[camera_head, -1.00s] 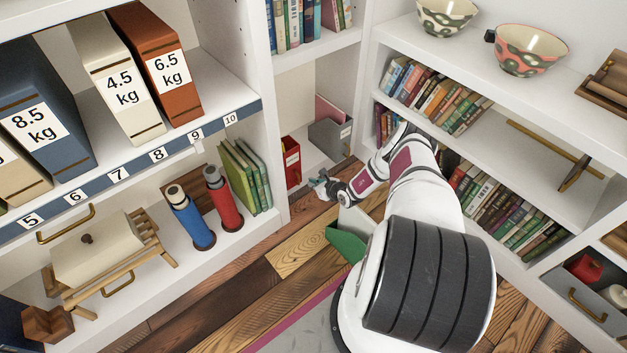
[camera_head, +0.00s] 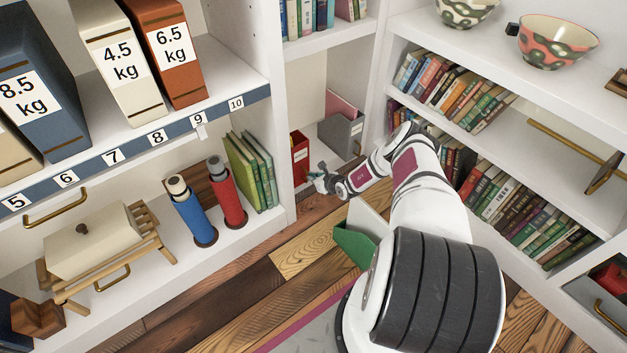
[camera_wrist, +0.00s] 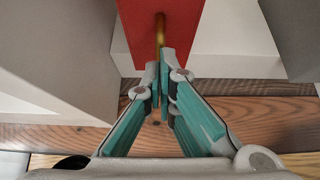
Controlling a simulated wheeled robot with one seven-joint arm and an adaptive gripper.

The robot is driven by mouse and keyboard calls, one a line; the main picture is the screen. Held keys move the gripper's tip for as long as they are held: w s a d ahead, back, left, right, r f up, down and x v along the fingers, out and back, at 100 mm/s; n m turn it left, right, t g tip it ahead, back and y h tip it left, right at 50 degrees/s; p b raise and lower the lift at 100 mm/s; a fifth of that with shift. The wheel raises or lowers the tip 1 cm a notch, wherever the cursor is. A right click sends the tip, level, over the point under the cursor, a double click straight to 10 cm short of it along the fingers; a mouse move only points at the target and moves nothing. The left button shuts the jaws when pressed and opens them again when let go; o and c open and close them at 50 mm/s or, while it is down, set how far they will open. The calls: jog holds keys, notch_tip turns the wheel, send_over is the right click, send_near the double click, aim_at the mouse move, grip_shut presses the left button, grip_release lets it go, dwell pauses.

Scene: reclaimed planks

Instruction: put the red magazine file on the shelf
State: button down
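The red magazine file (camera_head: 299,157) stands upright in the low corner compartment, at its left side, with a pale label on its front. In the wrist view the red file (camera_wrist: 183,28) fills the top middle, with a brass strip down its face. My gripper (camera_head: 318,177) is low in front of the file and a little to its right. In the wrist view the fingertips of my gripper (camera_wrist: 160,78) are close together, pointing at the lower end of the brass strip. Whether they touch it, I cannot tell.
A grey file (camera_head: 341,135) stands right of the red one. A white upright panel (camera_wrist: 62,55) is close on the left of my gripper. A green file (camera_head: 354,240) stands on the wooden floor near my arm. Green books (camera_head: 246,172) are left of the panel.

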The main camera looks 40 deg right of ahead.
aim_at(302, 169)
jog(key=shift+w+a+b, duration=0.1)
jog(key=shift+w+b, duration=1.8)
jog(key=shift+w, duration=0.95)
jog(key=shift+s, duration=0.15)
jog(key=s+p, duration=0.3)
jog(key=shift+s+p, duration=0.3)
jog(key=shift+s, duration=0.1)
jog(key=shift+s, duration=0.1)
